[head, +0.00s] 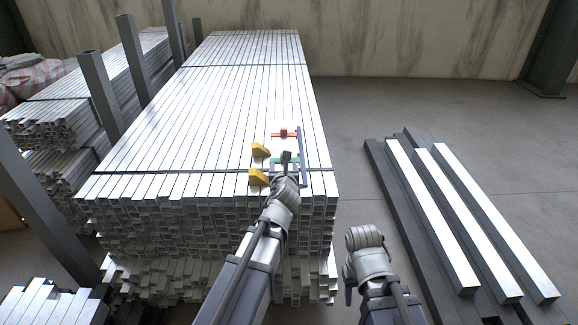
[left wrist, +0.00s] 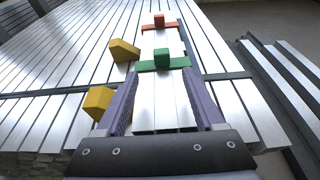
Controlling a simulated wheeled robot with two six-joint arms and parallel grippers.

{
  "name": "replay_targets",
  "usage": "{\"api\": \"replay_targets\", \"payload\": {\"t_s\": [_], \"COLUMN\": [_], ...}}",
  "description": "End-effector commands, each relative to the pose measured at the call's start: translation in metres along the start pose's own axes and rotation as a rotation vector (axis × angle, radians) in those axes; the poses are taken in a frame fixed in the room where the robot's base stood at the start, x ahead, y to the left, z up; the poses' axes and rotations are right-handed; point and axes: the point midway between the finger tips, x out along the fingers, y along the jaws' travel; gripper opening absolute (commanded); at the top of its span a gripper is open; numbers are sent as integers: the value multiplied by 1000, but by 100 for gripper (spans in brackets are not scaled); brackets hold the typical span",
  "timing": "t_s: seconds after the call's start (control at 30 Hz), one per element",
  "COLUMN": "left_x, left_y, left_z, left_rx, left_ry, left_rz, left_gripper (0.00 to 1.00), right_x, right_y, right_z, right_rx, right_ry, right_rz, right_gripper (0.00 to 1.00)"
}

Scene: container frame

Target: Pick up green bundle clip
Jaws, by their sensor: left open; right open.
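The green bundle clip (head: 276,160) lies across the top of the stacked metal profiles, near the front right corner, partly hidden by my gripper in the head view. In the left wrist view the green clip (left wrist: 163,62) is a flat strip with a raised block in its middle. My left gripper (left wrist: 163,78) is open and empty, its purple fingers pointing toward the green clip from either side, which sits just beyond the fingertips. In the head view my left gripper (head: 286,163) covers part of the clip. My right arm's wrist shows low right of the stack; its jaws are hidden.
A red-orange clip (head: 284,133) lies farther back. Two yellow wedges (head: 259,150) (head: 258,178) sit left of the green clip, and a bluish bar (head: 301,155) runs along its right. Loose beams (head: 443,215) lie on the floor at right. Steel posts (head: 100,92) stand at left.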

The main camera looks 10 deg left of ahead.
Motion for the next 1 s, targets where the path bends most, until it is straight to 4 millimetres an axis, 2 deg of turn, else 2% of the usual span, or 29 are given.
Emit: {"api": "replay_targets", "payload": {"t_s": [0.3, 0.57, 0.77, 0.87, 1.0], "left_x": [25, 33, 59, 74, 79], "left_y": [0, -1, -4, -4, -4], "left_z": [1, 3, 11, 9, 10], "left_rx": [-4, -4, -5, -5, -5], "left_ry": [2, 2, 2, 3, 2], "left_rz": [2, 1, 2, 2, 1], "left_gripper": [70, 70, 70, 70, 70], "right_x": [6, 6, 6, 13, 13], "right_y": [-1, -1, -1, -2, -2], "right_z": [0, 0, 0, -1, -1], "right_rx": [-1, -1, -1, -2, -3], "right_ry": [0, 0, 0, 1, 1], "right_rz": [-1, -1, -1, -1, -2], "right_gripper": [50, 50, 50, 50, 50]}}
